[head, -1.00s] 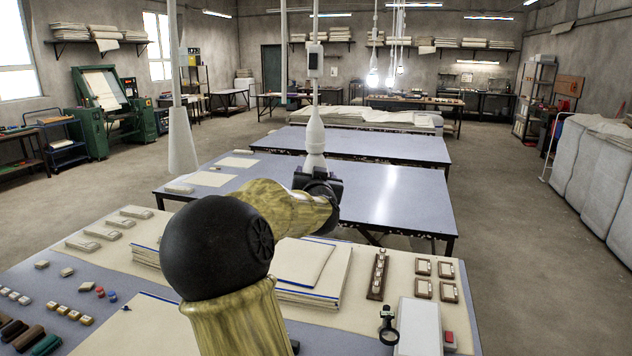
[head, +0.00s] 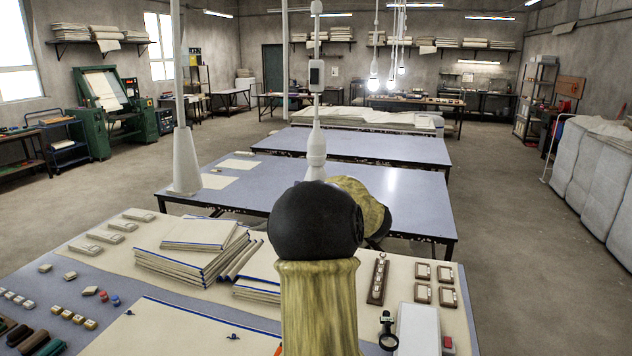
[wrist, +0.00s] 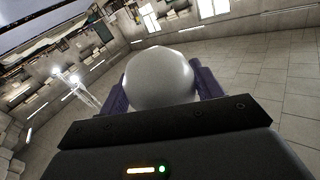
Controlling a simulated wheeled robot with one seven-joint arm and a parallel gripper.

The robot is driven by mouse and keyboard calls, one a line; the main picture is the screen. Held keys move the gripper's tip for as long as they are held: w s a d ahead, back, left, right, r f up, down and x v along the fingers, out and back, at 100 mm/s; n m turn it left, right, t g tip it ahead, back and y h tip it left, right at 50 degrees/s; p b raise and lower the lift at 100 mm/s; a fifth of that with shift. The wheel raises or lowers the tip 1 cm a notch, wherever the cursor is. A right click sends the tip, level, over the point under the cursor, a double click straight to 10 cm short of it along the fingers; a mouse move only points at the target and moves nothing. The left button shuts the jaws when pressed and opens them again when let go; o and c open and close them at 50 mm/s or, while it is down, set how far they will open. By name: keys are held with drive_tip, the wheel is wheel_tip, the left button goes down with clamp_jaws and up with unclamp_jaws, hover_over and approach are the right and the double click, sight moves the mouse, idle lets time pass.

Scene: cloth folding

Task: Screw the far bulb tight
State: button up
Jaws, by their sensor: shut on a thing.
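A round white bulb (wrist: 160,78) sits between the two dark fingers of my gripper (wrist: 161,90) in the wrist view. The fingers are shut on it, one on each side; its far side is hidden. In the head view my arm's black joint hides the gripper and the bulb. A white tapered fitting (head: 316,145) on a thin vertical pole stands just behind my arm, its lower end close to the arm. Whether the bulb sits in this fitting cannot be seen.
A second white tapered fitting (head: 186,160) stands to the left. Lit lamps (head: 389,82) hang farther back. The near table (head: 110,315) carries stacked cloth (head: 190,255), small blocks and a white box (head: 418,328). Blue-grey tables (head: 410,195) lie beyond, mostly clear.

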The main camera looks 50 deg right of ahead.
drive_tip(key=n+y+p, duration=0.3)
drive_tip(key=y, duration=0.2)
drive_tip(key=n+y+p, duration=0.2)
drive_tip(key=n+y, duration=0.1)
drive_tip(key=y, duration=0.2)
drive_tip(key=shift+r+g+p, duration=0.2)
drive_tip(key=shift+g+p, duration=0.1)
drive_tip(key=shift+p, duration=0.1)
drive_tip(key=shift+a+f+n+g+y+p, duration=0.1)
drive_tip(key=shift+n+g+y+p, duration=0.7)
drive_tip(key=shift+n+y, duration=0.4)
drive_tip(key=shift+a+f+n+g+y+p, duration=0.1)
drive_tip(key=shift+n+g+y+p, duration=0.7)
drive_tip(key=shift+y, duration=0.6)
drive_tip(key=o, duration=1)
drive_tip(key=shift+c, duration=0.2)
drive_tip(key=b+v, duration=0.3)
drive_tip(key=v, duration=1.4)
drive_tip(key=shift+d+b, duration=0.2)
drive_tip(key=shift+b, duration=0.15)
